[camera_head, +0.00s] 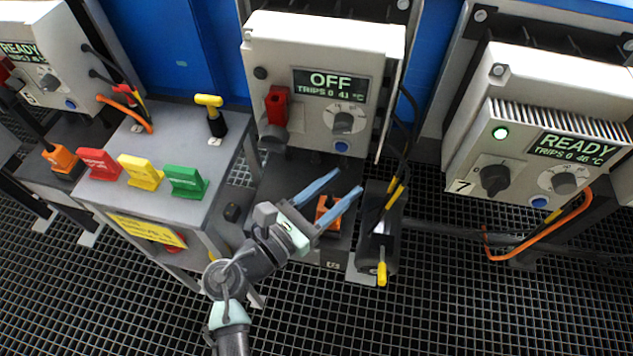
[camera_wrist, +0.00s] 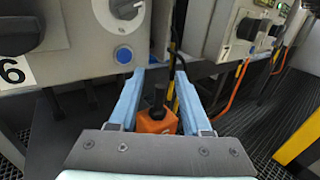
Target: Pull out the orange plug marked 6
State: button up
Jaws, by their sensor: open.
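The orange plug (camera_head: 327,212) sits low under the middle control box (camera_head: 262,40), which reads OFF; the plug's own marking is not readable. In the wrist view the orange plug (camera_wrist: 157,122) shows with a black cable end on top, between and beyond the blue fingers. A label 6 (camera_wrist: 14,72) is on the box at left in that view. My gripper (camera_head: 343,184) is open, its two blue fingers reaching toward the plug, one on each side as seen from the wrist (camera_wrist: 158,75). I cannot tell whether the fingers touch it.
A grey bench (camera_head: 225,135) at left holds red (camera_head: 98,163), yellow (camera_head: 140,171) and green (camera_head: 186,181) tags. Another box (camera_head: 540,90), labelled 7, reads READY. Dark grating covers the floor.

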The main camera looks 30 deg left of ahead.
jog(key=shift+w+d, duration=0.25)
jog(key=shift+w, duration=0.4)
grip_shut()
jog(key=shift+r, duration=0.2)
jog(key=shift+r+p, duration=0.75)
jog(key=shift+p, duration=0.15)
jog(key=shift+r+p, duration=0.55)
jog(key=shift+p, duration=0.05)
jog(key=shift+s, duration=0.1)
jog(key=s+d+p, duration=0.2)
jog(key=s+p, duration=0.1)
jog(key=s, duration=0.6)
jog(key=shift+s+d+p, duration=0.25)
jog(key=shift+d+p, duration=0.1)
jog(key=shift+p, duration=0.05)
